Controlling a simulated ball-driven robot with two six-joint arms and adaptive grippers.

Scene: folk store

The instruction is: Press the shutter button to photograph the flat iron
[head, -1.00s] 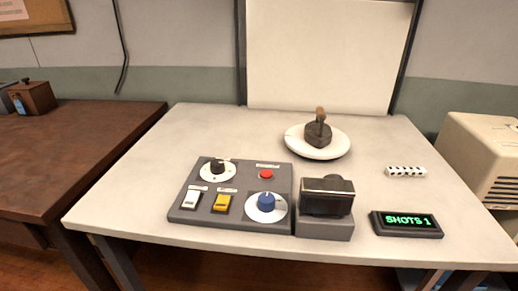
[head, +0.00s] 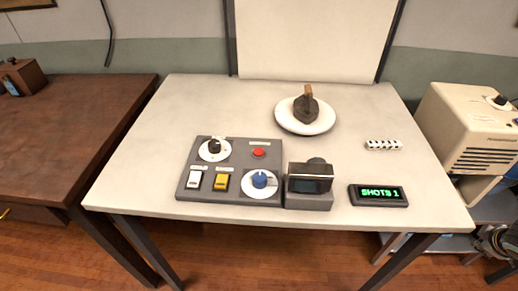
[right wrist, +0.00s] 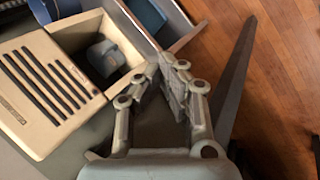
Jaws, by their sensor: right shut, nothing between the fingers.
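The dark flat iron (head: 306,108) stands on a round white plate (head: 285,124) in front of a white backdrop. A grey control panel (head: 235,192) on the table carries a red button (head: 258,152), a black dial (head: 214,147), a blue dial (head: 260,180), a white switch (head: 195,180) and a yellow switch (head: 221,182). A camera (head: 310,177) sits on a grey block beside the panel. A black display (head: 378,195) reads SHOTS 1. My right gripper (head: 497,240) is low at the right edge, off the table; the right wrist view shows its fingers (right wrist: 174,76) together and empty. My left gripper is out of view.
A cream vented box (head: 468,130) stands to the right of the table, near my right gripper. A brown table (head: 70,130) stands at the left. The white table (head: 150,165) has clear room left of the panel.

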